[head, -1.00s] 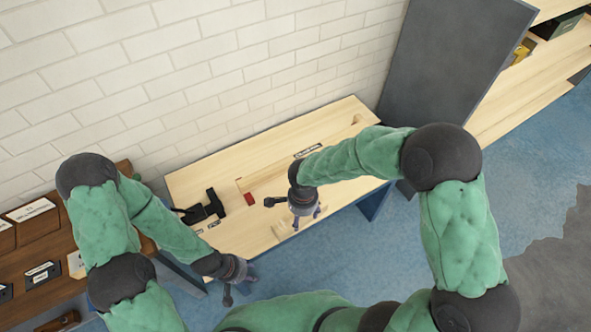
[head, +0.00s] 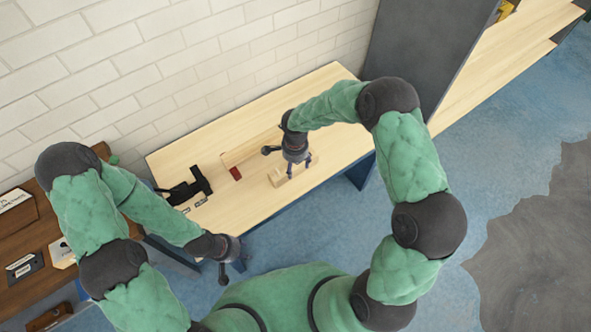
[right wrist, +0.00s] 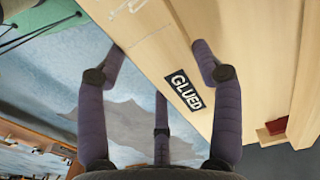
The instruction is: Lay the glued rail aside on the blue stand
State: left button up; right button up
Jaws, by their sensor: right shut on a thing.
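The glued rail is a pale wooden bar (head: 279,178) at the front part of the bench, under my right gripper (head: 296,168) in the head view. In the right wrist view a bar with a black "GLUED" label (right wrist: 186,88) lies between the fingers of my right gripper (right wrist: 160,58), which is shut on it. The fingers hide part of the rail. My left gripper (head: 236,266) hangs low at the bench's left front, away from the rail; its jaws are too small to read. I cannot make out the blue stand for sure.
The pale wooden bench (head: 330,88) stands against a white brick wall. On it are a long wooden strip (head: 253,149), a red block (head: 235,173) and a black tool (head: 187,188). A brown shelf with labels (head: 25,265) is at left. A dark grey panel (head: 420,55) stands at right.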

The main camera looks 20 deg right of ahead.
aim_at(296, 169)
jog(key=shift+w+d+f, duration=0.15)
jog(key=shift+w+f, duration=0.15)
jog(key=shift+f, duration=0.1)
jog(key=shift+w+f+b, duration=0.15)
jog(key=shift+f+b, duration=0.7)
jog(key=shift+f, duration=0.8)
jog(key=shift+f, duration=0.2)
jog(key=o, duration=1.4)
jog(key=shift+o, duration=0.2)
